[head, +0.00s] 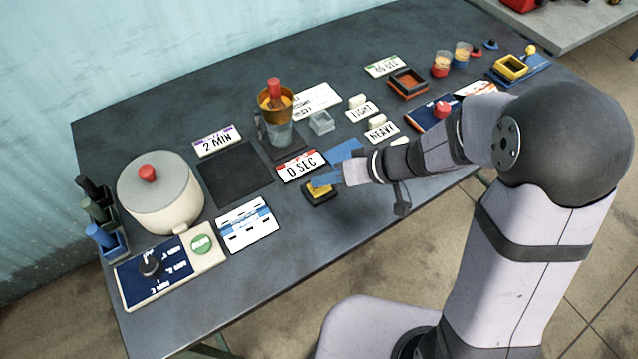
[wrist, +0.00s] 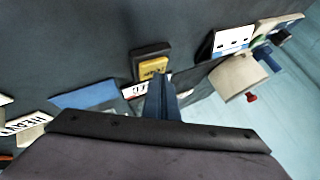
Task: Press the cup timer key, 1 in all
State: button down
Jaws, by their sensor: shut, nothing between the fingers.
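The cup timer key is a yellow key (head: 318,189) on a small dark base near the table's front edge. The key also shows in the wrist view (wrist: 153,66). Behind it stands a sign reading 0 SEC (head: 301,166); part of it shows in the wrist view (wrist: 132,91). My gripper (head: 322,181) has blue fingers, shut and empty. In the head view the fingers overlap the key's upper right part. In the wrist view the fingertips (wrist: 161,80) appear right at the key's lower edge. I cannot tell whether they touch it.
A glass with an amber funnel (head: 277,110) stands behind the sign. A white pot (head: 160,195) is at the left. A blue-and-white card (head: 247,224) lies left of the key. LIGHT and HEAVY blocks (head: 381,130) stand behind my arm. Bare table lies along the front edge.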

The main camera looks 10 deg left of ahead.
aim_at(324, 188)
jog(key=shift+r, duration=0.75)
jog(key=shift+r+p, duration=0.1)
jog(key=shift+p, duration=0.2)
jog(key=shift+r+p, duration=1.35)
jog(key=shift+r, duration=1.05)
